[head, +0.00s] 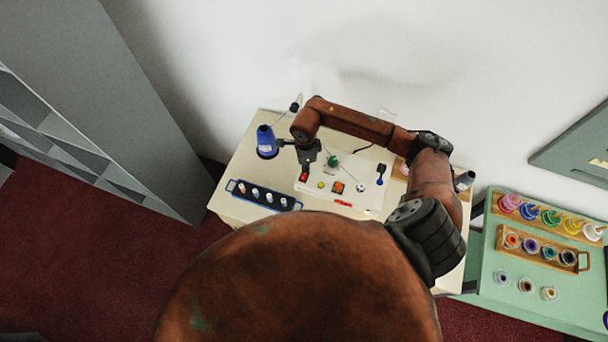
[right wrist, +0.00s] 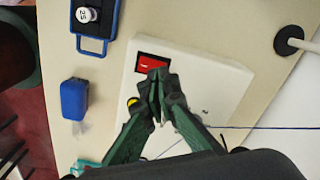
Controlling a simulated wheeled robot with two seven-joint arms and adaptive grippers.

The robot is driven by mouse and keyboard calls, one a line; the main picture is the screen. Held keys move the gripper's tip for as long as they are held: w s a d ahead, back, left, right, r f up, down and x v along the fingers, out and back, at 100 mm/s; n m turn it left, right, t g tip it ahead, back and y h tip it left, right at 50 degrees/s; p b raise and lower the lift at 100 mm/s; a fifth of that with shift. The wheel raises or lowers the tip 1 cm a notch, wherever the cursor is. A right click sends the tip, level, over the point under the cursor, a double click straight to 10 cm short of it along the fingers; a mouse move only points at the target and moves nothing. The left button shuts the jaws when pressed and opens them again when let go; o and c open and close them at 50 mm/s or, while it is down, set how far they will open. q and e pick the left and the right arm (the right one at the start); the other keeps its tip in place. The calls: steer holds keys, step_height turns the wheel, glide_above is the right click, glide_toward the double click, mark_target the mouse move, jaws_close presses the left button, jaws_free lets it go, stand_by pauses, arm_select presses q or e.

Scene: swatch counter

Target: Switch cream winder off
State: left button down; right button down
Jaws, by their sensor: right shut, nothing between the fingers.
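The cream winder (head: 370,195) is a pale box on the table, with a red switch (head: 304,177), a yellow button, an orange square button and a blue-topped lever on top. In the right wrist view the winder's corner (right wrist: 215,92) carries the red rocker switch (right wrist: 152,64) in a black frame. My right gripper (head: 307,168) is shut and empty. In the right wrist view its fingertips (right wrist: 159,76) overlap the lower edge of the switch. I cannot tell whether they touch it. My left gripper is not in view.
A blue thread cone (head: 266,142) stands left of the winder. A blue tray (head: 235,189) with several small bottles lies at the table's front left. A green table (head: 510,290) with spools and jars stands at right. My right arm passes over the winder.

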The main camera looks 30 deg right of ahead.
steer(key=shift+f+b, duration=1.05)
steer(key=shift+f, duration=0.1)
stand_by(0.9)
steer(key=shift+r, duration=0.15)
steer(key=shift+r+p, duration=1.6)
steer(key=shift+r, duration=1.8)
steer(key=shift+s, duration=0.1)
